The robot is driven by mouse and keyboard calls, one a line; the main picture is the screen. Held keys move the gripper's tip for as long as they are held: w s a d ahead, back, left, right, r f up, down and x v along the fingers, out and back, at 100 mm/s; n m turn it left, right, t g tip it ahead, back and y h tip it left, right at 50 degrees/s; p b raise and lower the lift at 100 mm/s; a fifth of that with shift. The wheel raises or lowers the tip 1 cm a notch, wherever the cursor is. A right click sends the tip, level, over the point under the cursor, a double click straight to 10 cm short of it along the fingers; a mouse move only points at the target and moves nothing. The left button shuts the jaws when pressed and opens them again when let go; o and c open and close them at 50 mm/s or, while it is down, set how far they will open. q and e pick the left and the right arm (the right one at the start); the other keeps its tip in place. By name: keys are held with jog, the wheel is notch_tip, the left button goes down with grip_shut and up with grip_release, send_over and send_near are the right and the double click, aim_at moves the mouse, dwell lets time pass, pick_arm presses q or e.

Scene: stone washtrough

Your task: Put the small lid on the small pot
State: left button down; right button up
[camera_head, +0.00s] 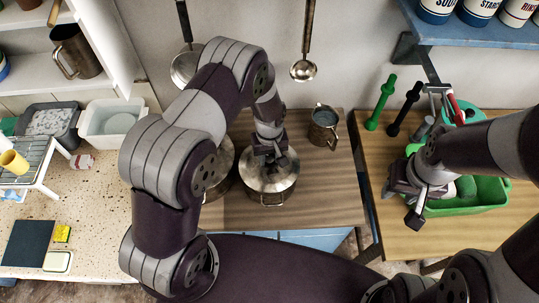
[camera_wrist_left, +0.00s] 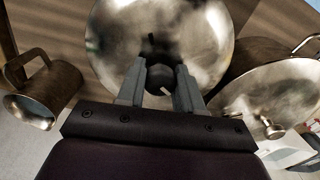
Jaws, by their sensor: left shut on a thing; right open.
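The small lid (camera_head: 284,181) is a round steel disc with a dark knob, and it lies over the small pot (camera_head: 267,201), whose side handle shows at the front. My left gripper (camera_head: 269,163) is shut on the lid's knob from above. In the left wrist view, the fingers (camera_wrist_left: 160,88) close around the knob in the middle of the shiny lid (camera_wrist_left: 205,45). The lid hides the pot's rim, so I cannot tell whether it rests on it or hovers just above. My right gripper (camera_head: 402,206) is open, over the right table.
A larger lidded pot (camera_head: 224,160) stands just left, partly behind my left arm; its lid (camera_wrist_left: 285,92) shows in the wrist view. A metal mug (camera_head: 323,127) stands to the right. A green tub (camera_head: 490,193) is by my right gripper. Ladles (camera_head: 304,70) hang behind.

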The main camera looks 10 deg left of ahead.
pick_arm(q)
jog(key=shift+f, duration=0.2)
dwell(0.4)
dwell(0.3)
jog(key=shift+c, duration=0.8)
grip_release()
notch_tip(320, 180, up, 7)
jog(key=p, duration=0.5)
